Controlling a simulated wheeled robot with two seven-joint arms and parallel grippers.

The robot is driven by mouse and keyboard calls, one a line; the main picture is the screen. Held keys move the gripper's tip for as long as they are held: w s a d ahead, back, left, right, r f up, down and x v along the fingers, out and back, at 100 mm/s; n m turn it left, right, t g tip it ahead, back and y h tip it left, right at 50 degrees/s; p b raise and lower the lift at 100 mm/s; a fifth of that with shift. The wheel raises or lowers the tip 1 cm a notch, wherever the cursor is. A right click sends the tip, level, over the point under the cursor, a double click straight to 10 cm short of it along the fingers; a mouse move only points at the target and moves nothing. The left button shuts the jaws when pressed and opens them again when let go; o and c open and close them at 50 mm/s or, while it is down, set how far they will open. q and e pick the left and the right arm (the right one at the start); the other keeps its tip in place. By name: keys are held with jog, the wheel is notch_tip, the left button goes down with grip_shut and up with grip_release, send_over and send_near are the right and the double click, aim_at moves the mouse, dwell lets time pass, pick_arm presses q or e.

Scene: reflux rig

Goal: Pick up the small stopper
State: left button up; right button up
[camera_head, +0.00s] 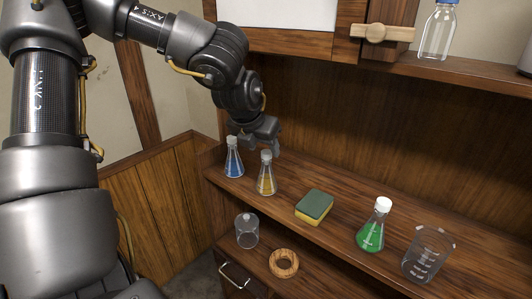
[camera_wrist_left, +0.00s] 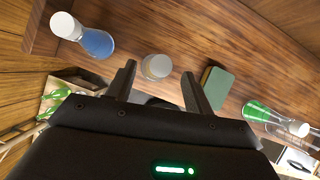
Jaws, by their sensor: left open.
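Three stoppered flasks stand on the upper wooden shelf: a blue one (camera_head: 234,166), a yellow one (camera_head: 266,184) and a green one (camera_head: 371,238). Pale stoppers cap the blue flask (camera_head: 232,142), the yellow flask (camera_head: 266,155) and the green flask (camera_head: 383,204). I cannot tell for certain which stopper is the small one. My left gripper (camera_head: 262,146) is open and empty just above the yellow flask. In the left wrist view its stopper (camera_wrist_left: 157,67) shows between the open fingers, apart from both. My right gripper is not in view.
A green-and-yellow sponge (camera_head: 314,207) and a glass beaker (camera_head: 429,255) share the shelf. Below are a clear glass vessel (camera_head: 247,232) and a cork ring (camera_head: 284,263). The blue flask stands close left of the yellow one. The wooden back panel (camera_head: 390,130) rises behind.

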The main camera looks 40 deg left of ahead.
aim_at(266, 152)
pick_arm(q)
jog(key=p+x, duration=0.1)
jog(key=x, duration=0.2)
jog(key=shift+w+f+p, duration=0.1)
jog(key=shift+w+p, duration=0.1)
jog(key=shift+p, duration=0.2)
jog(key=shift+w+f, duration=0.15)
jog(key=shift+f, duration=0.25)
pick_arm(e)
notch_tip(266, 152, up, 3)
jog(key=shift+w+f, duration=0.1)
pick_arm(q)
jog(key=shift+r, duration=0.1)
jog(key=shift+c, duration=0.6)
jog(key=c, duration=0.9)
jog(key=shift+c, duration=0.2)
